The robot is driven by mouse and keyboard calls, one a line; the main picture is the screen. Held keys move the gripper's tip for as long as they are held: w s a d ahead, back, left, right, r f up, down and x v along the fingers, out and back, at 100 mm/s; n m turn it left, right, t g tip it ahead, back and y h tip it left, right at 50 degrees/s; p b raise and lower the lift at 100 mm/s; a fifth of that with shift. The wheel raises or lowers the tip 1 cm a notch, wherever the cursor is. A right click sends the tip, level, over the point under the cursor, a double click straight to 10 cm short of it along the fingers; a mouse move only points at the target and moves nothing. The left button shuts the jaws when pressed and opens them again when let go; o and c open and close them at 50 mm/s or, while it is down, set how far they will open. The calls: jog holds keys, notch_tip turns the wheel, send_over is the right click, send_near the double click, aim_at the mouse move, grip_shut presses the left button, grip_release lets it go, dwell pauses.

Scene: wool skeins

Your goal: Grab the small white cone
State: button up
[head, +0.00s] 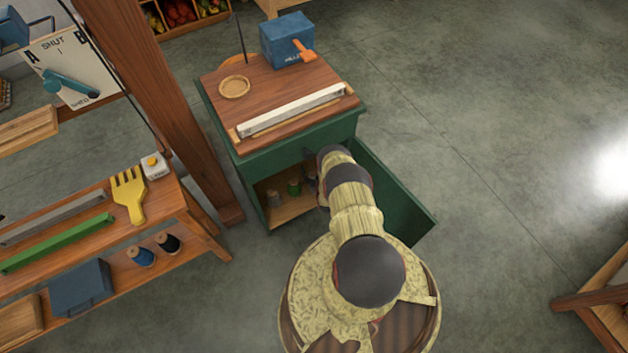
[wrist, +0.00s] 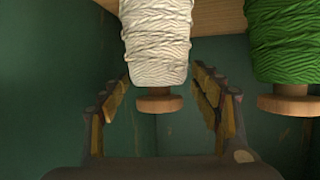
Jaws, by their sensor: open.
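The small white cone (wrist: 157,42) of wool hangs into the top middle of the wrist view, its round wooden end (wrist: 159,104) towards the bottom of the picture. My gripper (wrist: 162,88) is open, with one finger on each side of this cone's lower part in the picture. Gaps show between the fingers and the wooden end, and I see no grip on it. In the head view my arm reaches into the open green cabinet (head: 300,140). I cannot make out the white cone there; my arm may hide it.
A green cone (wrist: 284,45) stands close beside the right finger in the wrist view. Open floor lies further right.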

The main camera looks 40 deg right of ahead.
jog(key=shift+x, duration=0.9)
jog(key=shift+s, duration=0.1)
grip_shut()
dwell(0.7)
